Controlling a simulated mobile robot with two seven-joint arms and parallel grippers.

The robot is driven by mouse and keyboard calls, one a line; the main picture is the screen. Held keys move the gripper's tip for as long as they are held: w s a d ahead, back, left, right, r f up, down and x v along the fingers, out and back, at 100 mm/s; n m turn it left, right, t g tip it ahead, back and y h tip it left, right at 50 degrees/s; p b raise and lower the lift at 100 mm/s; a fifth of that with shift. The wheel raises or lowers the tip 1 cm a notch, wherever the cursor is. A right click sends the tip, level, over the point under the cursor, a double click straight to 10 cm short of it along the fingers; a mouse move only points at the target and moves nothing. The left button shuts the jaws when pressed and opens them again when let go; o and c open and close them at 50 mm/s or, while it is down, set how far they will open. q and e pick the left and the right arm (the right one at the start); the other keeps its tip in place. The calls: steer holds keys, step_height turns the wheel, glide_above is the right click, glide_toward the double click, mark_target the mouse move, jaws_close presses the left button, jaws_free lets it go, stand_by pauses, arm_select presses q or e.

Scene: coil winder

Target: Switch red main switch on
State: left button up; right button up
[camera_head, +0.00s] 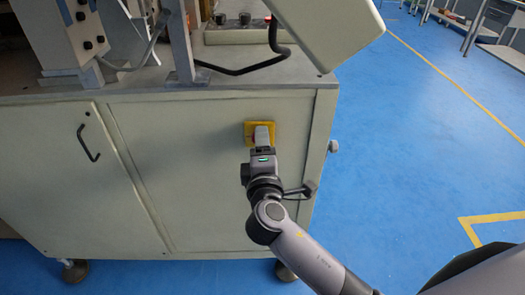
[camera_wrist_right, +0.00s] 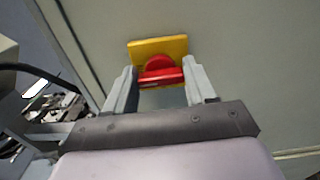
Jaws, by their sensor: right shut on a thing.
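The red main switch (camera_wrist_right: 160,72) is a knob on a square yellow plate (camera_wrist_right: 178,46), mounted on the front of the pale machine cabinet. In the head view the yellow plate (camera_head: 249,128) is high on the cabinet's right panel, and the gripper hides most of the knob. My right gripper (camera_head: 264,132) is at the plate. In the right wrist view its two fingers (camera_wrist_right: 162,80) stand on either side of the red knob and are shut on it. The knob's bar runs roughly across from finger to finger. My left gripper is not in view.
The cabinet (camera_head: 190,200) has a dark door handle (camera_head: 88,143) at left. A grey control box (camera_head: 325,25) overhangs above the switch, with a black cable (camera_head: 240,70) below it. The blue floor (camera_head: 410,150) to the right is clear; benches stand farther back.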

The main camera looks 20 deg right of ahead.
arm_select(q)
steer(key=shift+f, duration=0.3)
arm_select(e)
steer(key=shift+f+m, duration=0.1)
steer(key=shift+m, duration=0.2)
steer(key=o, duration=1)
steer(key=shift+o, duration=0.2)
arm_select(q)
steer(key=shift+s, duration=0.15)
arm_select(e)
steer(key=shift+s, duration=0.15)
